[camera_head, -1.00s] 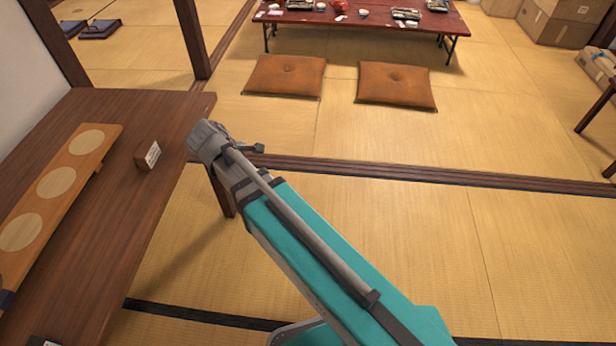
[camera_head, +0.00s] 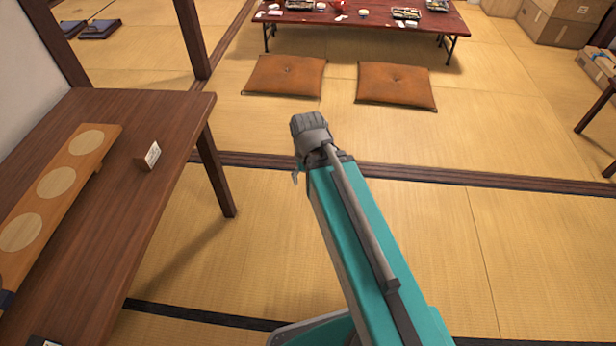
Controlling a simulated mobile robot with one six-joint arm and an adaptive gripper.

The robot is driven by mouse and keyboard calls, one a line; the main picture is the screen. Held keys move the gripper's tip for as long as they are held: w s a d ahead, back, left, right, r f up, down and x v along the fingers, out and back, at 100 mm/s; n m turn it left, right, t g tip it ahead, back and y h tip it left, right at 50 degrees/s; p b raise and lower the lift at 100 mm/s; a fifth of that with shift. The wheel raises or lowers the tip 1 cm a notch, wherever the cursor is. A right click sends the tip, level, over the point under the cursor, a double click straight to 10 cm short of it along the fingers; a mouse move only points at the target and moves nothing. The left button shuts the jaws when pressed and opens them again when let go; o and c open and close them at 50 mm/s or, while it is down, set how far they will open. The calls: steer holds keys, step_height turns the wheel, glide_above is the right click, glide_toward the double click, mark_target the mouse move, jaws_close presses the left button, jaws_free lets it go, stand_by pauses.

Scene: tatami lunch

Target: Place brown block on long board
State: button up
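The brown block (camera_head: 148,157) is small and dark, with a white label on its face. It stands on the dark wooden table (camera_head: 165,115) at the left, to the right of the long board. The long board (camera_head: 74,168) is a light orange-brown plank with several pale round discs, lying along the table and apart from the block. My arm reaches up the middle of the view, to the right of the table and over the floor. Only a small part of my gripper (camera_head: 296,177) shows below the arm's end. Its fingers are mostly hidden, so its opening and any contents cannot be seen.
Two brown cushions (camera_head: 285,76) (camera_head: 396,87) lie on the tatami. Behind them is a low red table (camera_head: 385,20) with dishes. Cardboard boxes (camera_head: 560,22) stand at the far right. A dark post (camera_head: 193,38) rises behind the left table. The floor between is clear.

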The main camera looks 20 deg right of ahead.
steer(key=shift+o, duration=0.4)
steer(key=c, duration=0.5)
